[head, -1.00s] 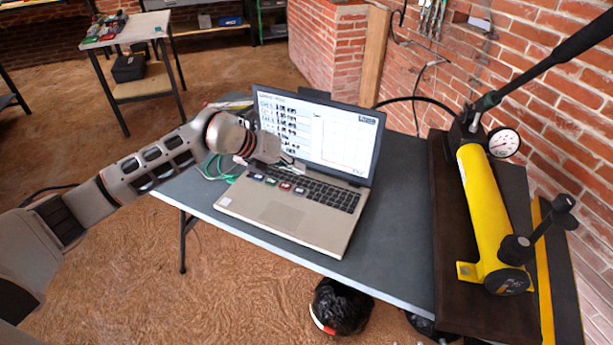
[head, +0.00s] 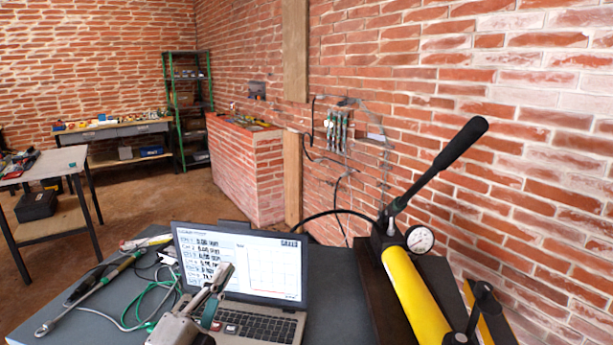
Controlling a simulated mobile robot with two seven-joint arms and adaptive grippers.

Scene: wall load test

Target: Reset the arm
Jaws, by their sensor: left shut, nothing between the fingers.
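My left gripper (head: 216,288) shows in the head view at the bottom, in front of the laptop (head: 262,322). Its fingers are closed together with nothing between them, and they point up across the laptop's screen (head: 250,258). The rest of my left arm is mostly below the frame. The gripper hides part of the screen and the left side of the keyboard. I cannot tell whether it touches the laptop. My right gripper is not in view.
A yellow hand pump (head: 413,298) with a black lever (head: 440,165) and a gauge (head: 420,239) stands right of the laptop. A wrench (head: 90,293) and green cable (head: 150,298) lie left on the grey table (head: 80,325). A brick wall (head: 480,110) rises behind.

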